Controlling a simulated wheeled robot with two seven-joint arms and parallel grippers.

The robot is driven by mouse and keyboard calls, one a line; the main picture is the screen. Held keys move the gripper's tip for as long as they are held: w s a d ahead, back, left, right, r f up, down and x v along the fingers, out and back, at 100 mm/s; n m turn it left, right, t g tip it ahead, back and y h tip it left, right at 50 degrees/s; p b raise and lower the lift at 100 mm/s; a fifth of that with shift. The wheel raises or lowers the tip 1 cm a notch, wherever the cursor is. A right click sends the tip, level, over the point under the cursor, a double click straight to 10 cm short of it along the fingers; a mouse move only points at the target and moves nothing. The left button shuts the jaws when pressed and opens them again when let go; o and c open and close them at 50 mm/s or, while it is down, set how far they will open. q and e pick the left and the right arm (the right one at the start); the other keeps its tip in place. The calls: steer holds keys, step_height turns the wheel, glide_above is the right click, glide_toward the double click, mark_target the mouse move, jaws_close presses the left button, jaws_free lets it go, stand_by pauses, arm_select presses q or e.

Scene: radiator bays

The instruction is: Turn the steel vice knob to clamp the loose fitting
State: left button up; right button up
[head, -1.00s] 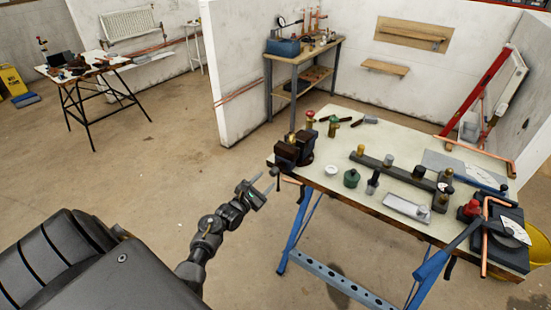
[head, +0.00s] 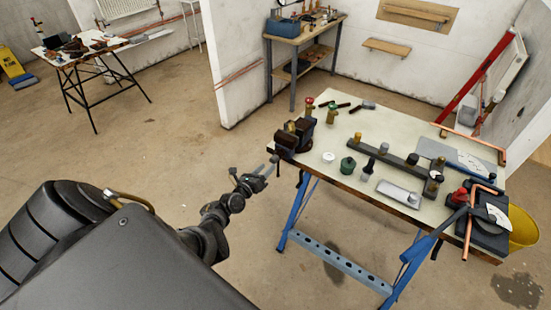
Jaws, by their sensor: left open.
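A dark bench vice (head: 302,136) sits at the near left corner of the workbench. A small brassy piece, perhaps the loose fitting (head: 290,127), shows at its jaws. The vice's screw end with a steel knob or handle (head: 277,161) faces left, toward my gripper, and is too small to make out well. My left gripper (head: 270,167) is open and empty, just left of and below the vice, close to the screw end. I cannot tell whether a finger touches it. My right gripper is out of view.
The workbench (head: 342,178) holds a green-lidded jar (head: 348,165), a white disc (head: 328,157), a long dark bar with fittings (head: 395,161) and a metal plate (head: 398,193). A red-handled piece (head: 309,104) stands behind the vice. Open floor lies left of the bench.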

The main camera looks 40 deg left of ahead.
mark_target(272, 161)
arm_select(q)
steer(key=shift+w+a+f+b, duration=0.15)
steer(key=shift+w+b, duration=0.6)
steer(key=shift+w, duration=0.65)
steer(key=shift+w+b, duration=0.5)
steer(key=shift+w, duration=0.55)
